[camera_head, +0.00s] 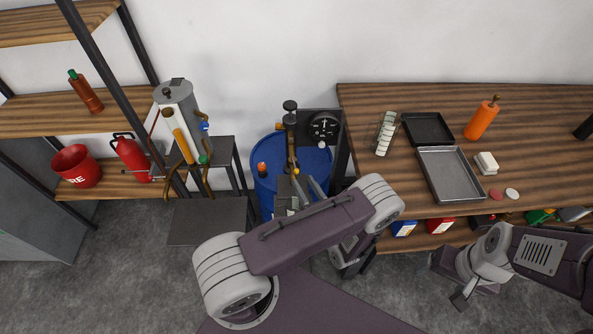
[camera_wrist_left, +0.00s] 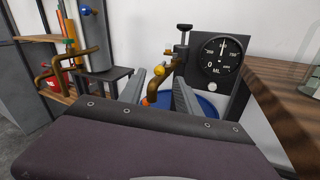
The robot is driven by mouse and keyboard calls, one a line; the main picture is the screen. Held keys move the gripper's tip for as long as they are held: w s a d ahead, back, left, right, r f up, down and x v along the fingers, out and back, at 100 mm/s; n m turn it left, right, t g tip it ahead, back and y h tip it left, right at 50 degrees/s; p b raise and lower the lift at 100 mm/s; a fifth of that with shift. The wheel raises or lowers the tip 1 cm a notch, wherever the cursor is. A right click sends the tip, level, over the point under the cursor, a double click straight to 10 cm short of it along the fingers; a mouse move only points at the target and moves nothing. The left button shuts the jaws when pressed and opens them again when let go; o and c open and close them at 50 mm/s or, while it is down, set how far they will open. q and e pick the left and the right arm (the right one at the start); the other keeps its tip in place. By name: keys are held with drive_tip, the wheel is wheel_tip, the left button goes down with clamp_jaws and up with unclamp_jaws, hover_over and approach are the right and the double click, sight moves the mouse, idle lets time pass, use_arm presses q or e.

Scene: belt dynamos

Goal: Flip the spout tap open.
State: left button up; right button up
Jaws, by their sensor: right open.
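A brass spout (camera_wrist_left: 156,88) with a yellow ball knob (camera_wrist_left: 159,70) hangs from a dark post with a black top knob (camera_wrist_left: 184,28), over a blue drum (camera_head: 262,188). The spout also shows in the head view (camera_head: 291,150). My left gripper (camera_head: 305,184) is open in front of it; in the left wrist view its fingers (camera_wrist_left: 161,84) stand apart on either side of the spout. I cannot tell whether they touch it. The knob's exact tap position is unclear. My right gripper (camera_head: 463,293) is open and empty, low at the right.
A round dial gauge (camera_head: 323,126) stands right of the post. A grey cylinder (camera_head: 176,94) with brass pipes and a blue knob stands left. A wooden bench (camera_head: 370,100) holds a metal tray (camera_head: 450,172). A shelf with a red bucket (camera_head: 76,166) and extinguisher (camera_head: 131,158) is far left.

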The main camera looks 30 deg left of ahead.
sight(295, 172)
use_arm(q)
drive_tip(key=p+x, duration=0.1)
drive_tip(key=x, duration=0.5)
drive_tip(key=shift+w+a, duration=0.1)
drive_tip(key=shift+a, duration=0.1)
clamp_jaws()
drive_tip(key=shift+s+a+r+m+t+h+p, duration=0.2)
drive_tip(key=shift+s+a+m+t+h+p, duration=0.1)
drive_tip(key=shift+m+t+h+p, duration=0.25)
drive_tip(key=shift+s+a+f+m+t+h, duration=0.1)
drive_tip(key=shift+a+f+m+t+h, duration=0.05)
drive_tip(key=shift+m+t+h, duration=0.5)
unclamp_jaws()
